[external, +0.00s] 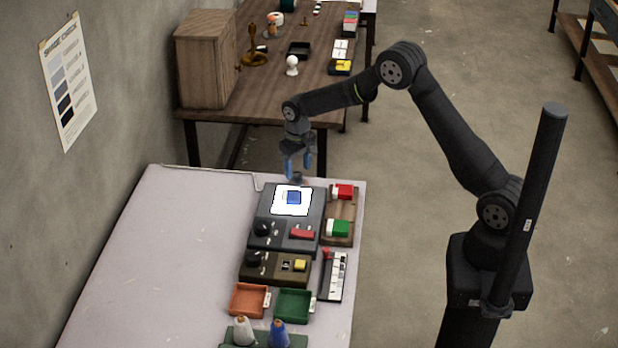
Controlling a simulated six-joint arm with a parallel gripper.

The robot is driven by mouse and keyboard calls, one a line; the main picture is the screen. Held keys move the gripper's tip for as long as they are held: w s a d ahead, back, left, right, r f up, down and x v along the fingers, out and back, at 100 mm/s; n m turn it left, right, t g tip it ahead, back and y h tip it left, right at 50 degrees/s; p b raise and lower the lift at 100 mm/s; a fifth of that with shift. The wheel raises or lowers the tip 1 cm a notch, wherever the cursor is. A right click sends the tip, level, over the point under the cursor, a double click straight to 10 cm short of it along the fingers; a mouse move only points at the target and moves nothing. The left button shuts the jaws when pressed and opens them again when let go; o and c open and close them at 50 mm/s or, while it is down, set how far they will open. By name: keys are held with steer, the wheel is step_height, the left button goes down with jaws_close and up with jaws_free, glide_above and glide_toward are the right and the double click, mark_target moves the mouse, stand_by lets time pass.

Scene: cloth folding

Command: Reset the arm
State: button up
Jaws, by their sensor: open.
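My gripper (299,165) hangs pointing down from my arm, near the far edge of the light table. Its blue fingers are apart and nothing shows between them. It is above and just behind a dark device (275,228) with a lit white panel (280,205). A small blue block (294,197) lies on the white panel, apart from the fingers. No cloth can be made out in this view.
Right of the device, a wooden tray (340,212) holds red and green blocks. Orange (249,300) and green (293,306) trays stand at the front. A brown table (232,103) with a wooden cabinet (207,60) stands behind. The light table's left side (165,250) is clear.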

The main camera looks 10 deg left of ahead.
mark_target(298, 174)
step_height(298, 174, up, 9)
step_height(298, 174, down, 12)
step_height(298, 174, up, 4)
steer(key=shift+f, duration=0.1)
steer(key=w+d+r, duration=0.5)
steer(key=d+r, duration=0.2)
steer(key=d, duration=0.3)
steer(key=s+r, duration=0.5)
steer(key=s, duration=0.6)
steer(key=s+a+f, duration=0.2)
steer(key=a, duration=0.1)
steer(key=s+a+f, duration=0.2)
steer(key=a, duration=0.1)
steer(key=s+a+f, duration=0.1)
steer(key=a+f, duration=0.1)
steer(key=shift+s+a, duration=0.4)
steer(key=f, duration=0.3)
steer(key=shift+s+a, duration=0.2)
steer(key=shift+a, duration=0.1)
steer(key=shift+f, duration=0.55)
